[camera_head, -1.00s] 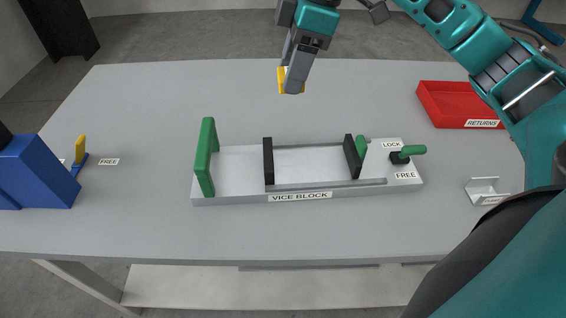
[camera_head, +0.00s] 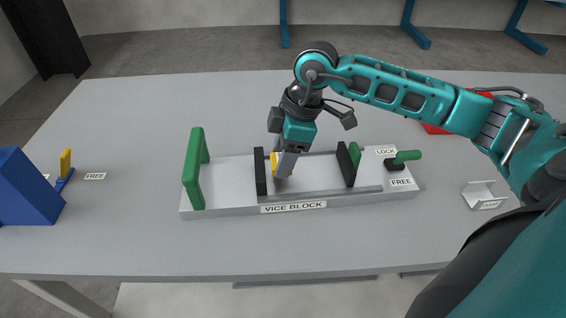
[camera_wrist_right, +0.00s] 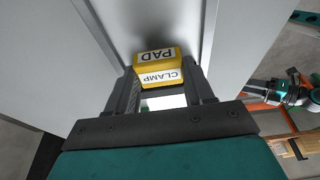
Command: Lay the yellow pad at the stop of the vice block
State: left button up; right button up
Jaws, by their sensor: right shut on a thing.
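The vice block (camera_head: 228,186) is a light grey base on the table with two dark upright jaws, the left jaw (camera_head: 260,172) and the right jaw (camera_head: 348,164). My right gripper (camera_head: 283,165) is shut on the yellow pad (camera_head: 274,164) and holds it between the jaws, close to the left jaw. Whether the pad touches that jaw or the base is hidden by the fingers. In the right wrist view the pad (camera_wrist_right: 156,68) sits between the fingers, with the words PAD and CLAMP on it. My left gripper is not in view.
A red tray (camera_head: 434,129) is partly behind my arm. A blue box (camera_head: 28,190) and a small yellow-topped lever (camera_head: 65,165) are at left.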

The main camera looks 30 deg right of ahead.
pick_arm(q)
jog(key=shift+f, duration=0.15)
pick_arm(e)
jog(key=shift+f, duration=1.2)
jog(key=shift+f, duration=0.15)
jog(key=o, duration=1.1)
jog(key=shift+o, duration=0.2)
jog(key=shift+r, duration=0.3)
pick_arm(q)
jog(key=shift+s+a+p, duration=0.3)
jog(key=shift+a+p, duration=0.05)
jog(key=shift+p, duration=0.25)
pick_arm(e)
jog(key=v, duration=1.2)
